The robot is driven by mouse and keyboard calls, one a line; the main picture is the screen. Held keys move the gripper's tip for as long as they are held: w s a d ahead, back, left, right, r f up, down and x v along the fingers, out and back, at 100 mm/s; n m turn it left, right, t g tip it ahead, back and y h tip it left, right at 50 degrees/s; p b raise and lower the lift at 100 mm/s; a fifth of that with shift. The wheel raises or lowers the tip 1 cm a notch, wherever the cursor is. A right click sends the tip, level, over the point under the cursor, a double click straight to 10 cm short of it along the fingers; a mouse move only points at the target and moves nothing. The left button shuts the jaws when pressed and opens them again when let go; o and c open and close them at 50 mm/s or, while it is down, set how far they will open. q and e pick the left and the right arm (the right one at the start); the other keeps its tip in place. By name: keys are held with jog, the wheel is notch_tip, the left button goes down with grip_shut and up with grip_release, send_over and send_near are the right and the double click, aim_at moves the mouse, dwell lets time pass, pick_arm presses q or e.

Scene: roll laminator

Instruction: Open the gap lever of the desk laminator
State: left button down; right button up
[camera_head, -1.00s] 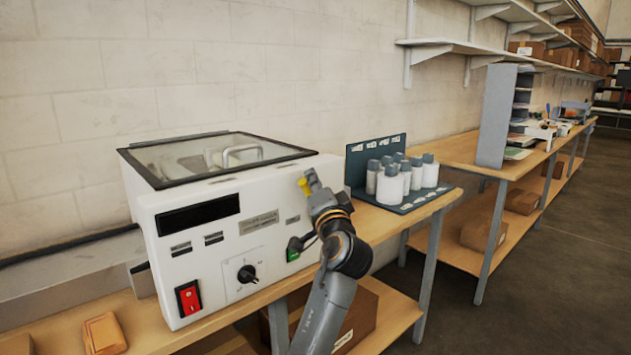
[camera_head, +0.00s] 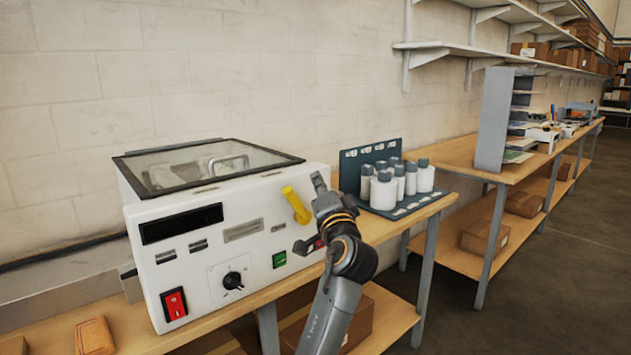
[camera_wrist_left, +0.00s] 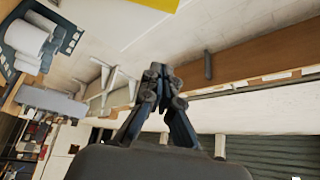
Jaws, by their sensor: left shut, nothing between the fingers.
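The desk laminator (camera_head: 240,226) is a white box with a dark-framed clear lid on the wooden bench. Its yellow gap lever (camera_head: 296,204) is on the right part of the front panel, tilted with its upper end to the left. My left gripper (camera_head: 319,181) is shut and empty, just right of the lever, with a small gap showing between them. In the left wrist view the closed fingers (camera_wrist_left: 158,75) hold nothing, and a yellow piece (camera_wrist_left: 155,3), likely the lever, is cut off at the top edge. My right gripper is out of view.
The panel has a red switch (camera_head: 174,304), a black knob (camera_head: 233,281) and a green button (camera_head: 279,260). A dark rack (camera_head: 363,157) with several grey-capped white bottles (camera_head: 384,190) stands close right of the laminator. Cardboard boxes lie on the shelf below.

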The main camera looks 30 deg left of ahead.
pick_arm(q)
jog(key=b+v, duration=0.1)
jog(key=v, duration=0.6)
jog(key=shift+s+a+f, duration=0.25)
jog(key=shift+a+f, duration=0.05)
jog(key=shift+a, duration=0.15)
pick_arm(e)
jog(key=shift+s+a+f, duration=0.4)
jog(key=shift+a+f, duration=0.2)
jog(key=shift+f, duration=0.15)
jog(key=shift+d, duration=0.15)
